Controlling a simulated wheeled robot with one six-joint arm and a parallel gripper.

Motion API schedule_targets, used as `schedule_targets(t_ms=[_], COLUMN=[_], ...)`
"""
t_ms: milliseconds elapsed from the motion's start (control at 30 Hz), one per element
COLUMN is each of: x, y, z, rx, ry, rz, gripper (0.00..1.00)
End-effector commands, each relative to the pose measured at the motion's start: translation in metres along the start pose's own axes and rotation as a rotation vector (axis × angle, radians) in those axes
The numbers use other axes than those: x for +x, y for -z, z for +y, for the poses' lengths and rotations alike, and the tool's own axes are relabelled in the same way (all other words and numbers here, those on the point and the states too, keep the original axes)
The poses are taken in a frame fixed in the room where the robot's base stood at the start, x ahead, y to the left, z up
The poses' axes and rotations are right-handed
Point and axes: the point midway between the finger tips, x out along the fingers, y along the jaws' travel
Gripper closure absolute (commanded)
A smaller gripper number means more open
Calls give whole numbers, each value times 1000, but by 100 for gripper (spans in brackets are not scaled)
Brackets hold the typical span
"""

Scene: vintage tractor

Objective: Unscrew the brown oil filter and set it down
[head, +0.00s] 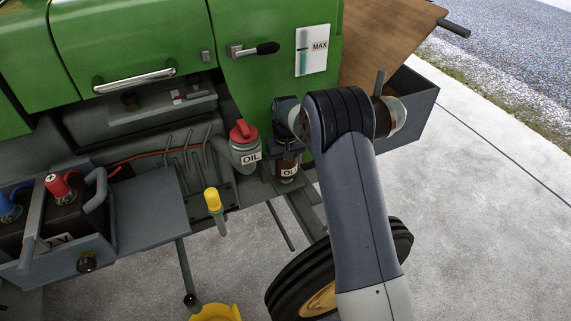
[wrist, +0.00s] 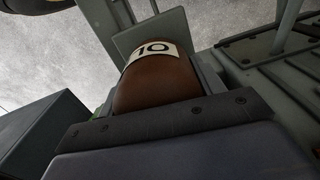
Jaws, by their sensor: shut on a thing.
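The brown oil filter (head: 288,172), with a white OIL label, is upright at the lower side of the green tractor. My arm reaches down over it from the right, and my gripper (head: 288,148) is shut on it. In the wrist view the brown filter (wrist: 157,88) fills the space between the jaws, its label upside down. The top of the filter is hidden behind my gripper in the head view, so I cannot tell whether its thread is still engaged.
An oil filler with a red cap (head: 243,133) stands just left of the filter. A yellow-topped dipstick (head: 213,200) and a grey shelf (head: 150,215) are further left. A grey box (head: 418,105) lies right, and a wheel (head: 300,285) is below.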

Motion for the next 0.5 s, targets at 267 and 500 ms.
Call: schedule_targets(t_ms=[267, 500], x=[0, 0], y=[0, 0], z=[0, 0], rx=[-52, -150], ry=[0, 1], rz=[-1, -2], gripper=[49, 49])
